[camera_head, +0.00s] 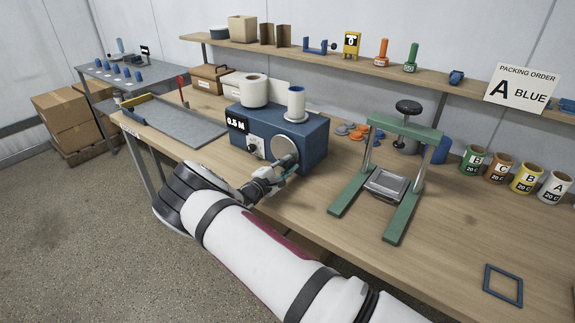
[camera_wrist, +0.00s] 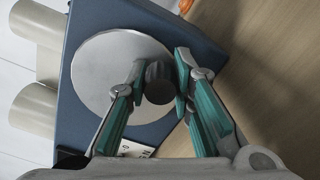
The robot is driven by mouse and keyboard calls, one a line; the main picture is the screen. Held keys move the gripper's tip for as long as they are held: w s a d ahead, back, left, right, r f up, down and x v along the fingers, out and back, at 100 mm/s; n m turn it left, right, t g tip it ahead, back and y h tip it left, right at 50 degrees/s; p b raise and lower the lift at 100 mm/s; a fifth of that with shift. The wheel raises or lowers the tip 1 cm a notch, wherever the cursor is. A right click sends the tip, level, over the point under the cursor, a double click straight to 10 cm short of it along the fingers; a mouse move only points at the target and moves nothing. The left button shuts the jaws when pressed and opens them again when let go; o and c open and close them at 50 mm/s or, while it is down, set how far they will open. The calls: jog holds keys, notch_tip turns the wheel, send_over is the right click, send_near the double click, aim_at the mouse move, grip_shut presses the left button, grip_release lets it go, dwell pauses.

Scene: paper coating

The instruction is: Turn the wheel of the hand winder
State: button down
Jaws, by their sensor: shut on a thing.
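The hand winder is a blue box (camera_head: 312,135) on the wooden bench, with a white paper roll and a narrower spool on top. Its wheel is a grey disc (camera_head: 284,148) on the front face; it also shows in the wrist view (camera_wrist: 100,75). A dark round knob (camera_wrist: 159,84) stands out from the disc near its edge. My gripper (camera_wrist: 161,82) has its teal-padded fingers shut on the knob, one on each side. In the head view my gripper (camera_head: 288,165) is at the winder's front, and hides part of the disc.
A green press frame (camera_head: 420,133) stands right of the winder, with orange and grey discs (camera_head: 350,130) behind. A grey tray (camera_head: 172,120) lies to the left. Labelled cups (camera_head: 526,178) stand at the right, and a blue square frame (camera_head: 503,285) lies near the front edge.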

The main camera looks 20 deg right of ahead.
jog(key=c, duration=1.4)
grip_release()
jog(key=shift+o, duration=0.2)
jog(key=v, duration=1.2)
